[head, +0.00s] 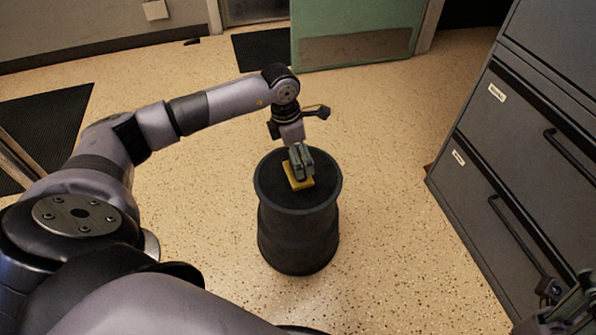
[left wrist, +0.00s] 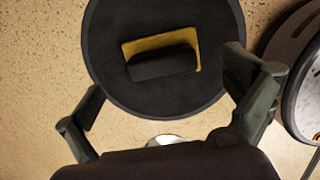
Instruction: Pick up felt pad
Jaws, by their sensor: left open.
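The felt pad (head: 300,185) is a yellow rectangular piece lying flat on top of a black drum (head: 265,187). In the left wrist view the felt pad (left wrist: 190,41) carries a raised dark block along its lower side. I cannot tell whether that block is part of it. My left gripper (head: 301,162) points down over the drum top and hides part of the pad in the head view. Its fingers stand apart in the left wrist view, with nothing between them. What seems to be my right gripper (head: 567,290) shows at the lower right edge, cut off.
A dark grey filing cabinet (head: 510,125) with drawer handles stands at the right. The speckled floor around the drum is clear. Dark mats (head: 45,115) lie at the left and back, near a green door panel (head: 350,30).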

